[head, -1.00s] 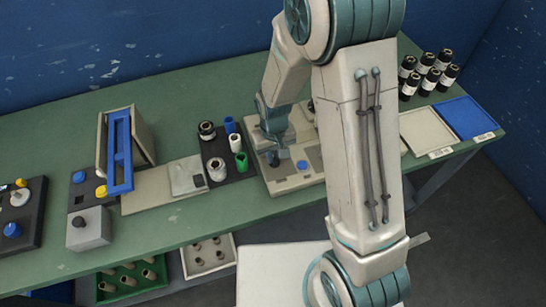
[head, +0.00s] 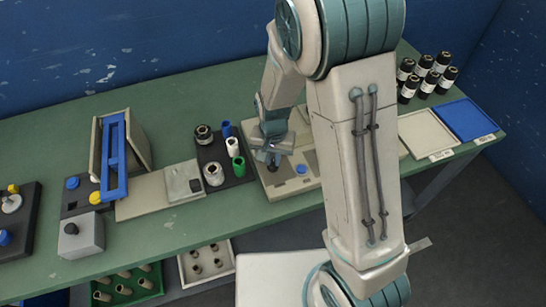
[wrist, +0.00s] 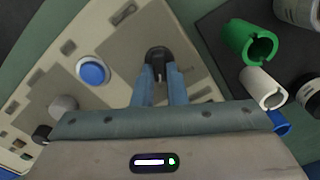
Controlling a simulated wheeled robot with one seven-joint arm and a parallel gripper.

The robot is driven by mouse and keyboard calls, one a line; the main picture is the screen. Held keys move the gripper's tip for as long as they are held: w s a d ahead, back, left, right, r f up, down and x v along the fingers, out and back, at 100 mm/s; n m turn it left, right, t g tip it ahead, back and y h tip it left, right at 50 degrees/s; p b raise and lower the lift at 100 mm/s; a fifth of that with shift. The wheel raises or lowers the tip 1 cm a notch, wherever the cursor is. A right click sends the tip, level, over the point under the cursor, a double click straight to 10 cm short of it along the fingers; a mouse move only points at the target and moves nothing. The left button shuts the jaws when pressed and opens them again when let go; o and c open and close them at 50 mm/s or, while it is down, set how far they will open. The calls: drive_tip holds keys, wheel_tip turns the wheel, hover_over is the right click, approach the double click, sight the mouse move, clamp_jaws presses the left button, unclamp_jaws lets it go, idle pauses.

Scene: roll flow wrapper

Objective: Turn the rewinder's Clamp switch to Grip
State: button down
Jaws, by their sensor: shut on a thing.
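The rewinder (head: 290,189) is a beige panel unit near the table's front edge, partly hidden by my arm in the head view. In the wrist view, its panel (wrist: 122,55) carries a black knob (wrist: 156,54) with a pale mark, on a grey-brown plate. My gripper (wrist: 158,74) is shut on this black knob, with a blue finger on each side of it. The head view shows my gripper (head: 273,158) low over the rewinder's left part. The panel's lettering is too small to read, so the knob's setting cannot be told.
A blue button (wrist: 93,71) and a grey knob (wrist: 63,104) are on the same panel. A dark tray (head: 238,176) with green, white and blue cores stands close beside the rewinder. A beige tray (head: 426,134) and a blue tray (head: 465,119) lie to the right.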

sight(273, 161)
idle(0.3)
drive_tip(key=c, duration=1.5)
unclamp_jaws()
drive_tip(key=shift+o, duration=0.2)
wheel_tip(273, 161, up, 14)
drive_tip(key=shift+f, duration=0.1)
